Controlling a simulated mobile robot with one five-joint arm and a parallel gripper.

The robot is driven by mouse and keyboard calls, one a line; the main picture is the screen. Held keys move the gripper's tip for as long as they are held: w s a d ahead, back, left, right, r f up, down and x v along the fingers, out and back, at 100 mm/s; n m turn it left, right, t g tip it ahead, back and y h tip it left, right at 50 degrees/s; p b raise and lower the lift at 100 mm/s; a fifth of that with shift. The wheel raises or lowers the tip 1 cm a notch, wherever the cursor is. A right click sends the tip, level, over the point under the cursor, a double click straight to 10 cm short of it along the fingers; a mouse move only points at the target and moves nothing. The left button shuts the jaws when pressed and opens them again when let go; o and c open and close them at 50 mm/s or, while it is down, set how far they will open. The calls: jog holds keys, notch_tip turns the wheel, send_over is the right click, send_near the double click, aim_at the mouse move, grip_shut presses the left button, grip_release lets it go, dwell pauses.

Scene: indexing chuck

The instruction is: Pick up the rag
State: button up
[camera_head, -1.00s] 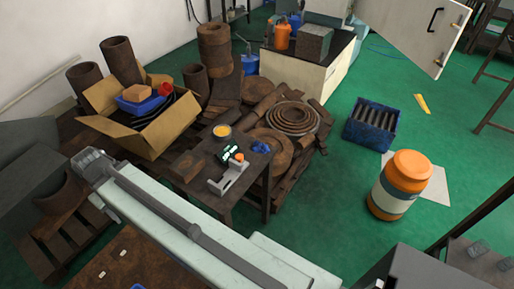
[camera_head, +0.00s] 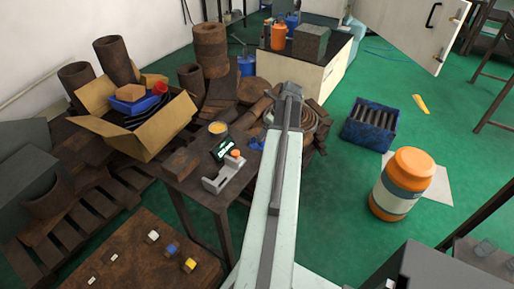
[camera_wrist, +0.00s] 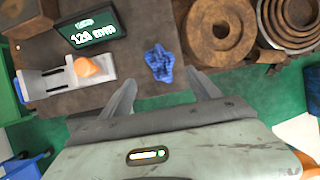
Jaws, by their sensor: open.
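The rag is a small crumpled blue cloth. In the wrist view the rag (camera_wrist: 159,63) lies on the dark table (camera_wrist: 140,22) near its front edge. In the head view the rag (camera_head: 257,144) shows just left of my arm, partly hidden by it. My gripper (camera_wrist: 163,88) is open and empty in the wrist view, its two fingers apart. The rag appears beyond the fingertips, between their lines. I cannot tell the height of the fingers above the table. In the head view the fingers are hidden behind my arm.
On the table, left of the rag, stand a display (camera_wrist: 88,27) reading about 129 mm and a grey fixture (camera_wrist: 62,78) with an orange piece (camera_wrist: 90,66). Rusty rings (camera_wrist: 219,28) lie beyond the table. A cardboard box (camera_head: 150,135) stands left; an orange barrel (camera_head: 402,183) stands right.

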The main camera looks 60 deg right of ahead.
aim_at(260, 145)
jog(key=shift+b+x, duration=1.35)
jog(key=shift+x, duration=0.05)
jog(key=b+x, duration=0.4)
jog(key=x, duration=0.1)
jog(key=shift+w+d+f+b, duration=0.1)
jog(key=shift+b, duration=0.2)
jog(key=c, duration=1.4)
jog(key=shift+r, duration=0.25)
